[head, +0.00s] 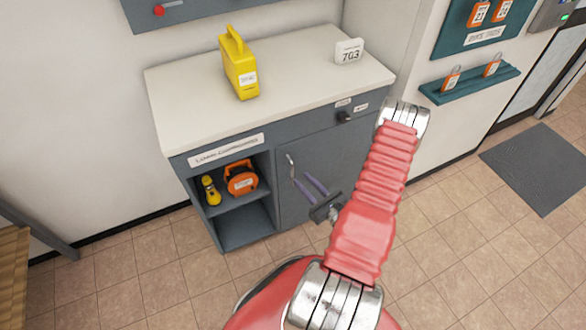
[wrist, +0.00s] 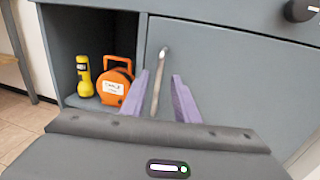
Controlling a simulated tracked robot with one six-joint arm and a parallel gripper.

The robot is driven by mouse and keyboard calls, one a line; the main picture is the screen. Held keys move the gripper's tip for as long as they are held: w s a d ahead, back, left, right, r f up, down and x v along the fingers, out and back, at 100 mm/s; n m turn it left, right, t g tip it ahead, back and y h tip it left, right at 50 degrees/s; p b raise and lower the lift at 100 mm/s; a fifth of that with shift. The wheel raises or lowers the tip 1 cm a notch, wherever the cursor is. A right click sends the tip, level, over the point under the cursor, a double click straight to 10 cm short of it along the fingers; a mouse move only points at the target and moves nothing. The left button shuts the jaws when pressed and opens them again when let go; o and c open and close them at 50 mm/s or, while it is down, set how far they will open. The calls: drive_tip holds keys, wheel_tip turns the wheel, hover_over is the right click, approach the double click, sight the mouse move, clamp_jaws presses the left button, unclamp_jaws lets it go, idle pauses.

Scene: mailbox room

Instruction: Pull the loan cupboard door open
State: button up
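The loan cupboard (head: 215,151) is a grey unit with a white top and a label on its front edge. Its grey door (head: 340,155) is shut, to the right of an open shelf; it fills the right of the wrist view (wrist: 235,80). A thin metal bar handle (head: 291,168) stands upright near the door's left edge. In the wrist view the handle (wrist: 160,75) rises between my two purple fingers. My gripper (head: 311,183) is open around the lower part of the handle, a finger on each side. Whether either finger touches it I cannot tell.
A dark knob (head: 345,117) is above the door. Tiled floor in front is clear.

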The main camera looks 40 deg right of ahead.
sight(287, 161)
drive_tip(key=w, duration=0.7)
drive_tip(key=shift+w+d, duration=0.35)
drive_tip(key=shift+c, duration=0.3)
clamp_jaws()
drive_tip(key=shift+d, duration=0.3)
drive_tip(key=shift+s+a, duration=0.2)
